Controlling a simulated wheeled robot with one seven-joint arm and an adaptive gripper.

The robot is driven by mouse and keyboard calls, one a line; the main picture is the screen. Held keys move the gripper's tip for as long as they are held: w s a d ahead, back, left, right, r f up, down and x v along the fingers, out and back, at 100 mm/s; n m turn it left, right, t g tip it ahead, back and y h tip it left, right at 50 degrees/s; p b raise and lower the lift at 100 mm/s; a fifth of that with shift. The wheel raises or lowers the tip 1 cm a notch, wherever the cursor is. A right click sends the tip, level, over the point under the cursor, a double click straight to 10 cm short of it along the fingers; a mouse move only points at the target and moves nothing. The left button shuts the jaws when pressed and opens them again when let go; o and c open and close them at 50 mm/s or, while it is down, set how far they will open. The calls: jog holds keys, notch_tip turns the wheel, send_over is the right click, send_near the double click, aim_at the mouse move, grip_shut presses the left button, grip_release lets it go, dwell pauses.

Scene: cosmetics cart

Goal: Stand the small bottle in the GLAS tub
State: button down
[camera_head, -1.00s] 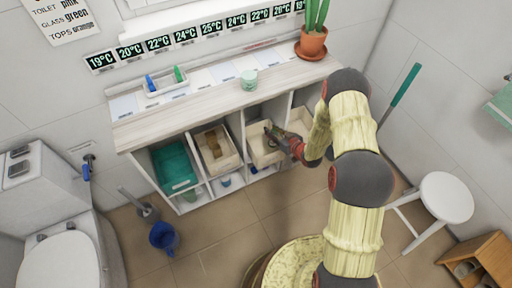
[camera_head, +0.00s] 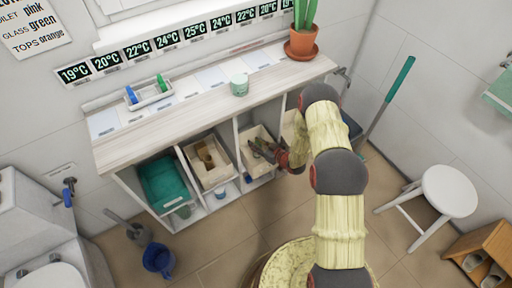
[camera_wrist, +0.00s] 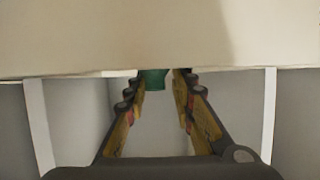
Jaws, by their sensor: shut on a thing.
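My gripper (camera_head: 258,149) reaches from the right to the cream tub (camera_head: 246,160) in the third compartment of the cart, with its fingers over the tub's opening. In the wrist view my gripper (camera_wrist: 160,76) is shut on a small green thing (camera_wrist: 155,80) between its fingertips, which I take for the small bottle; only a short part of it shows. A cream surface fills the top of the wrist view. In the head view the bottle cannot be made out, and no GLAS label is readable.
A teal tub (camera_head: 147,174) and a cream tub with brown things (camera_head: 231,176) stand to the left. Dividers separate the compartments. A cup (camera_head: 239,85), a tray of small bottles (camera_head: 151,98) and a potted plant (camera_head: 302,43) stand on the top. A white stool (camera_head: 449,190) is at right.

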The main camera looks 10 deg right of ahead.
notch_tip(320, 180, down, 2)
jog(key=shift+r, duration=0.1)
jog(key=c, duration=1.5)
grip_release()
